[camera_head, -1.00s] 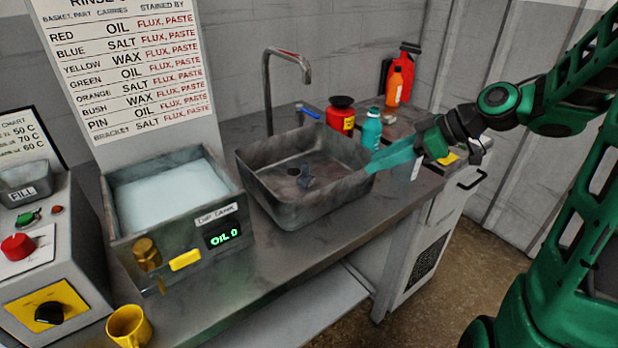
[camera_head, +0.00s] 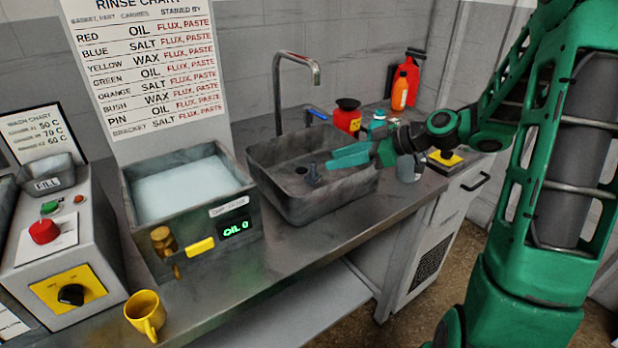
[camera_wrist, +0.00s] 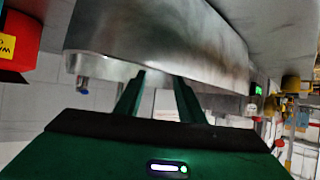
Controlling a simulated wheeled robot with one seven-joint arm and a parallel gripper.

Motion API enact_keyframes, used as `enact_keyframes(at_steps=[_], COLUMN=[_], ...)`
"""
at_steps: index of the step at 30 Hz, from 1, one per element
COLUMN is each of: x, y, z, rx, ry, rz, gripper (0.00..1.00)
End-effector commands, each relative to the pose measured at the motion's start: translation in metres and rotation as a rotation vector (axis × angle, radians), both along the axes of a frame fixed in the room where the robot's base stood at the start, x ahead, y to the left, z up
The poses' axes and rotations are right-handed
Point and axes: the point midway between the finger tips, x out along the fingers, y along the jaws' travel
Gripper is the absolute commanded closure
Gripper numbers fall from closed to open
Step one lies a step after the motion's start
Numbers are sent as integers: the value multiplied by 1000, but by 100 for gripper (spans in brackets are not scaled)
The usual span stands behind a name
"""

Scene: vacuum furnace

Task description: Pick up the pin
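My gripper (camera_head: 350,155) is above the right part of the grey metal sink (camera_head: 345,190), its teal fingers pointing left. In the wrist view my gripper (camera_wrist: 160,78) has its two fingers apart with nothing between them. The wrist view looks upside down, and the sink's metal wall (camera_wrist: 180,35) fills its upper part. A small dark upright piece (camera_head: 313,175) stands on the sink floor, left of and below the fingertips. I cannot tell whether it is the pin or a drain part. No other pin shows clearly.
A faucet (camera_head: 317,72) rises behind the sink. A tank of pale liquid (camera_head: 185,235) stands left, its display reading OIL 0. A red can (camera_head: 347,118), a teal bottle (camera_head: 377,130) and an orange bottle (camera_head: 400,92) stand behind the gripper. A yellow mug (camera_head: 146,312) is front left.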

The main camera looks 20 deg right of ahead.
Motion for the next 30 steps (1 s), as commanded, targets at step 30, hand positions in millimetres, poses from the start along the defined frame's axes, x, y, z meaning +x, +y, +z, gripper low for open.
enact_keyframes(at_steps=[30], x=[45], y=[44], z=[-32], rx=[0], ry=[0], rz=[-2], gripper=[79])
